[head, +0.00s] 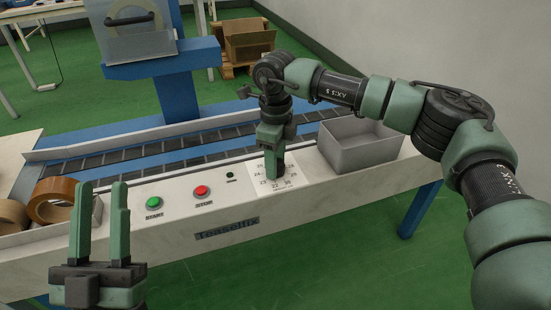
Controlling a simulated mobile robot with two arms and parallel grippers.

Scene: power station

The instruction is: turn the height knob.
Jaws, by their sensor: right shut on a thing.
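The height knob is hidden under the fingers of my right gripper (272,174). Its white dial plate (289,179) with printed numbers shows around the fingertips, on the front panel (180,225) of the machine. My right gripper points down at the middle of the dial and is shut on the knob. My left gripper (103,190) is at the lower left in front of the panel. Its two fingers point up and stand apart, with nothing between them.
A green button (154,203) and a red button (201,191) sit left of the dial. A grey open bin (357,145) stands right of it. Tape rolls (52,200) lie at the left end. A conveyor (140,147) runs behind the panel, below a blue column (175,88).

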